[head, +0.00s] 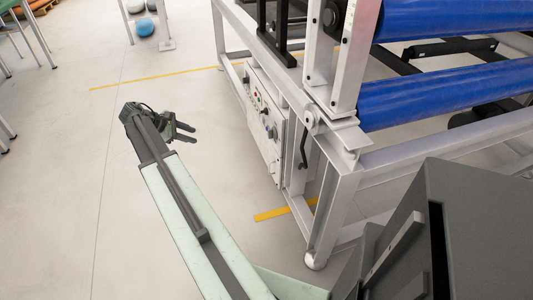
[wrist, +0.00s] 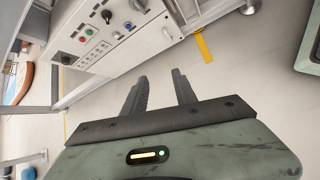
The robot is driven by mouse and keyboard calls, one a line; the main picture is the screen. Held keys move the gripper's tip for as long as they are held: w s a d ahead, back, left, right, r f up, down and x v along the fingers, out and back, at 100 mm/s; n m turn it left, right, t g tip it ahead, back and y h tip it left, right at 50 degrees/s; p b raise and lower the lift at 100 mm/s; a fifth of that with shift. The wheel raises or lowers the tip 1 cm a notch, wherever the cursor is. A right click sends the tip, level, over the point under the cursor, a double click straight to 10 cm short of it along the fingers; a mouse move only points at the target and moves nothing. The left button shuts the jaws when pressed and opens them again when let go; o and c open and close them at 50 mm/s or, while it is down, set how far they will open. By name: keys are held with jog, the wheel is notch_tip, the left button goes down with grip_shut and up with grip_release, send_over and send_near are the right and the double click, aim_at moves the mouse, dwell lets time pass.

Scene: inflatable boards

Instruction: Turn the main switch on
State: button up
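The control panel (head: 263,118) is a light grey box on the side of the metal frame in the head view.
The metal frame (head: 340,210) holds large blue rolls (head: 450,95) on the right. Yellow floor lines (head: 150,78) run near it. A blue ball (head: 144,27) and table legs (head: 40,40) are far left. The floor left of the panel is clear.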

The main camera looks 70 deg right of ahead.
jog(key=s+d+f+n+g+h+b, duration=0.1)
jog(key=s+d+f+b, duration=0.3)
jog(key=d, duration=0.3)
jog(key=s+d+f+g+b, duration=0.2)
jog(key=s+d+f+b, duration=0.15)
jog(key=d, duration=0.25)
jog(key=n+g+b, duration=0.2)
jog(key=g+b, duration=0.1)
jog(key=b, duration=0.2)
send_near(269, 130)
jog(key=b+x, duration=0.2)
jog(key=x, duration=0.6)
jog(key=shift+d+b, duration=0.25)
jog(key=shift+b, duration=0.05)
jog(key=shift+s+t, duration=0.1)
jog(key=shift+t, duration=0.2)
grip_shut()
